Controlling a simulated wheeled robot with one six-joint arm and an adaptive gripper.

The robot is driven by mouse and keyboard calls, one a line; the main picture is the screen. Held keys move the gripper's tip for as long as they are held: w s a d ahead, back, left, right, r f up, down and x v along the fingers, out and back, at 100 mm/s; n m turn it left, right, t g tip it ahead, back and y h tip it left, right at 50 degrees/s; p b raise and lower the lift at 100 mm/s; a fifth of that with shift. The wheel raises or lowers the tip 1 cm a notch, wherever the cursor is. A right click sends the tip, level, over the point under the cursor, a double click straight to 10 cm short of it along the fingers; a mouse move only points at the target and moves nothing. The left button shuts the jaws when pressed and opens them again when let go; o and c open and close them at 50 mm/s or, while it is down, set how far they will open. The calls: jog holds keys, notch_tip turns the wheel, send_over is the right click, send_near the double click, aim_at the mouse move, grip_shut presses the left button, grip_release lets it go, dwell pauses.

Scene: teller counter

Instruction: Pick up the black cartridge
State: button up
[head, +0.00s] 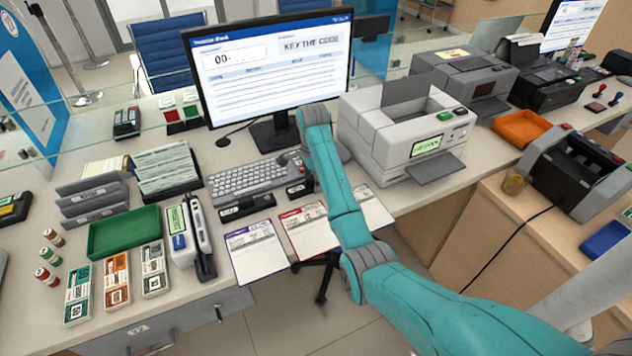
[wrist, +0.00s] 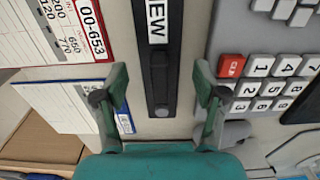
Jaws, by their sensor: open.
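A long black piece with a white "NEW" label (wrist: 158,22) lies on the counter. A narrow darker black bar, apparently the black cartridge (wrist: 159,80), runs along it below the label. I cannot tell whether the bar is a separate part. In the head view a black labelled piece (head: 299,190) lies between the keyboard and the paper forms, partly behind my arm. My gripper (wrist: 160,92) is open, with one finger on each side of the black bar and nothing held. My gripper is hidden behind my arm in the head view.
A grey keypad (wrist: 262,85) is close to the right finger, and paper forms (wrist: 65,30) lie to the left. Another black labelled piece (head: 247,208) sits before the keyboard (head: 243,180). The monitor (head: 270,70) and grey printer (head: 405,130) stand near my arm.

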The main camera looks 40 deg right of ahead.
jog(key=shift+a+f, duration=0.1)
jog(key=shift+f, duration=0.55)
jog(key=shift+c, duration=0.3)
jog(key=c, duration=1.2)
